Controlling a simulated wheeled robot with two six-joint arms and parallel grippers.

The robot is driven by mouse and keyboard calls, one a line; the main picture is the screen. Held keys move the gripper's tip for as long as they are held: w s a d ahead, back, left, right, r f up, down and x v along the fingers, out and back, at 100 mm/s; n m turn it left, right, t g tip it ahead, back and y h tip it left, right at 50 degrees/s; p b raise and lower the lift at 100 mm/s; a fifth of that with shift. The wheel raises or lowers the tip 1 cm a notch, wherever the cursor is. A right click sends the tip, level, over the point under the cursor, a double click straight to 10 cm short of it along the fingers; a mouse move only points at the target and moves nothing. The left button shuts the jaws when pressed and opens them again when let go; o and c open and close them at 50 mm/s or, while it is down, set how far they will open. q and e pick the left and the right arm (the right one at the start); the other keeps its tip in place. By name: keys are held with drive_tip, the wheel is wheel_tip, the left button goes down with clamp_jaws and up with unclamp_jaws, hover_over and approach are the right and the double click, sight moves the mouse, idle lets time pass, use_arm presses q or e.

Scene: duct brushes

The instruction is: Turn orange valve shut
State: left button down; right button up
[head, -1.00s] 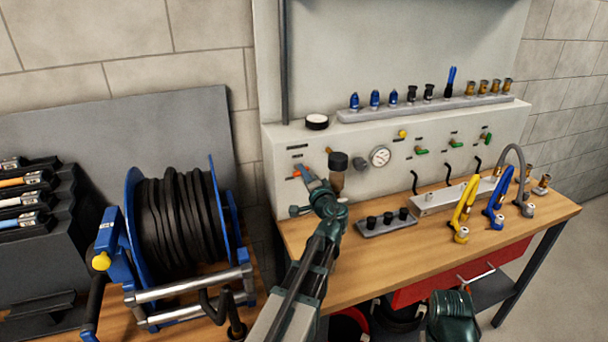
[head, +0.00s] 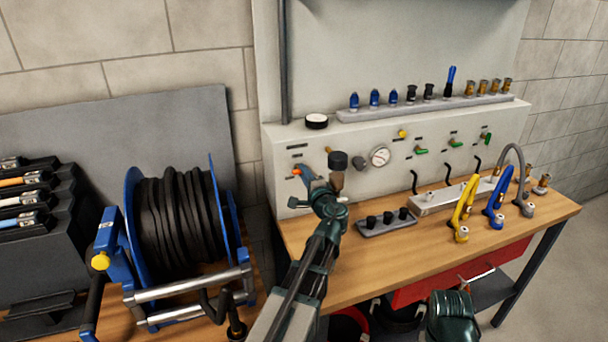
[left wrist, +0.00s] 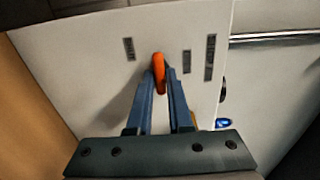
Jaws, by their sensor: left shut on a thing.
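The orange valve (head: 297,172) is a small lever on the white front panel, below a dark label at the panel's left end. In the left wrist view, the orange valve handle (left wrist: 159,69) stands between the two blue fingers. My left gripper (head: 304,174) reaches up to it and is shut on it; in the left wrist view its fingertips (left wrist: 160,78) press on the handle from both sides. The valve's body behind the handle is hidden.
A pressure gauge (head: 380,156), a yellow knob (head: 403,133) and green valves (head: 421,151) sit along the panel. A grey block with black plugs (head: 386,225) stands on the wooden bench (head: 360,270). A blue hose reel (head: 180,235) stands left of my arm.

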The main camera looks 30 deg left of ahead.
use_arm(q)
drive_tip(key=c, duration=0.9)
unclamp_jaws()
drive_tip(key=shift+o, duration=0.2)
drive_tip(key=v, duration=1.3)
drive_tip(key=shift+s+d, duration=0.25)
drive_tip(key=shift+s, duration=0.05)
